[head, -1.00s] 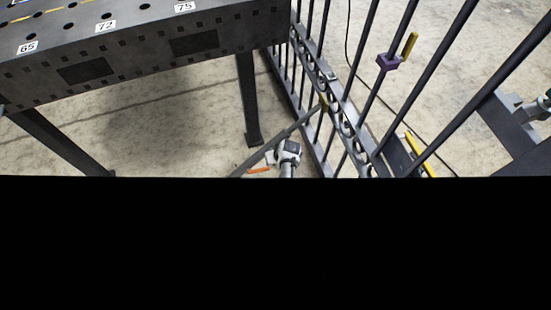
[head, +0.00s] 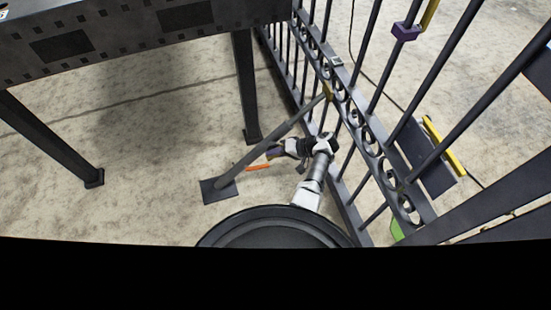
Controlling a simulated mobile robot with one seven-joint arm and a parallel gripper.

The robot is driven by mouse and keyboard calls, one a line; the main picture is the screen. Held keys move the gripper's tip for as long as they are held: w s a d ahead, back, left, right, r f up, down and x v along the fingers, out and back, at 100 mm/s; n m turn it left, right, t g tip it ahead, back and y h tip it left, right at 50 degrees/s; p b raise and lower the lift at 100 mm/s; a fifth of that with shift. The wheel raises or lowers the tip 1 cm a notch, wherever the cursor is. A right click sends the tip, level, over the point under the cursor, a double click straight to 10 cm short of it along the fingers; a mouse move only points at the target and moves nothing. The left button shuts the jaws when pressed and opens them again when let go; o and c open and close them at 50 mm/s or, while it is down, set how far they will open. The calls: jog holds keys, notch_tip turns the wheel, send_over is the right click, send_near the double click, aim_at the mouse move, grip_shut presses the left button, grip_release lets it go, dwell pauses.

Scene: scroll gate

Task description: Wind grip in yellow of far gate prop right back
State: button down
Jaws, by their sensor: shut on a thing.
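The grey gate prop (head: 255,160) slants from a dark foot plate (head: 219,190) on the floor up to the barred gate (head: 385,165). My gripper (head: 273,152) is beside the middle of the prop, pointing left, and is shut on a small part there. That part is mostly hidden by the fingers; I take it for the prop's grip, but its colour is unclear.
A dark table (head: 110,45) stands at the upper left, with a leg (head: 245,90) behind the prop. A purple block with a yellow handle (head: 406,32) is on a gate bar. A yellow bar (head: 443,146) lies beyond the gate. Floor at left is clear.

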jog(key=y+b, duration=0.2)
jog(key=b, duration=0.1)
jog(key=m+y+b, duration=0.1)
jog(key=y+b, duration=0.1)
jog(key=b, duration=0.1)
jog(key=shift+f, duration=0.35)
jog(key=y+b, duration=0.1)
jog(key=m+y+b, duration=0.1)
jog(key=y+b, duration=0.1)
jog(key=shift+r+g, duration=0.2)
jog(key=shift+g, duration=0.1)
jog(key=shift+r+m+y+b, duration=0.15)
jog(key=shift+m+y+b, duration=0.25)
jog(key=shift+y+b, duration=0.35)
jog(key=shift+r, duration=0.1)
jog(key=c, duration=1.3)
grip_release()
jog(key=shift+r, duration=0.1)
